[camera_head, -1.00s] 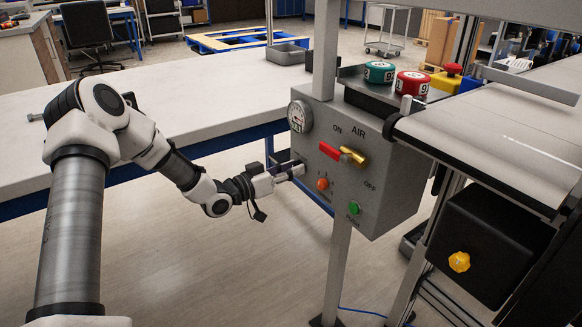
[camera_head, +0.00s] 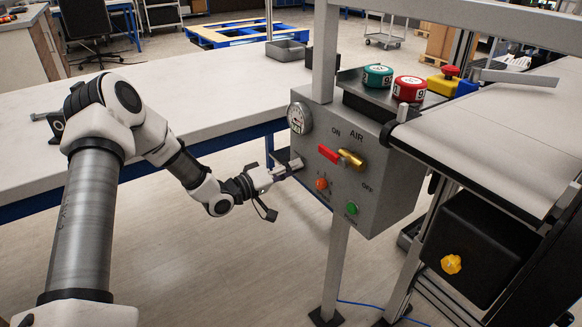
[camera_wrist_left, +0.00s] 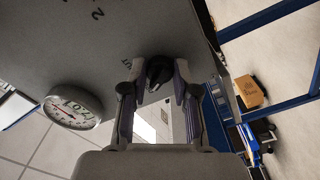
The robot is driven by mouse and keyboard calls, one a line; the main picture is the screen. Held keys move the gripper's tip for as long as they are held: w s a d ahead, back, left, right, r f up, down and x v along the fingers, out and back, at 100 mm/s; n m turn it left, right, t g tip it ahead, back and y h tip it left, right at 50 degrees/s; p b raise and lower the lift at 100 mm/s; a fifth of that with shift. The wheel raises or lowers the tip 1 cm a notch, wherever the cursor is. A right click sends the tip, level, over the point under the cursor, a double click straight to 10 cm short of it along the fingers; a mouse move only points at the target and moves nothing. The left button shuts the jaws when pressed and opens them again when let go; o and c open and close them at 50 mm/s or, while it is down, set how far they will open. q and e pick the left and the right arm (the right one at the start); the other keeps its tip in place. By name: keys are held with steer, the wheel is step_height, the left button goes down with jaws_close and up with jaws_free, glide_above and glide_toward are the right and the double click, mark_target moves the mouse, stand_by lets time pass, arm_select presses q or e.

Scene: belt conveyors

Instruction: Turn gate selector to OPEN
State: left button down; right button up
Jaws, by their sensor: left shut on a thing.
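The gate selector is a small black knob (camera_wrist_left: 158,74) on the grey control box (camera_head: 375,205). In the left wrist view it sits between my two fingertips. My left gripper (camera_head: 287,170) is at the box's left side, below the gauge, and is shut on the knob. The fingers also show in the left wrist view (camera_wrist_left: 158,88), one on each side of the knob. In the head view the gripper mostly hides the knob, and I cannot read its label. A grey metal gate arm (camera_head: 518,78) lies over the conveyor. My right gripper is not in view.
The box also carries a gauge (camera_head: 299,118), a red-and-yellow AIR valve (camera_head: 341,157), an orange knob (camera_head: 321,184) and a green button (camera_head: 351,208). Red and green round containers (camera_head: 409,89) stand above it. A white table (camera_head: 190,95) is behind my left arm.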

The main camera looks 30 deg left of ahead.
arm_select(q)
steer(key=shift+n, duration=0.3)
steer(key=c, duration=0.9)
jaws_free()
steer(key=v, duration=0.7)
steer(key=shift+s, duration=0.2)
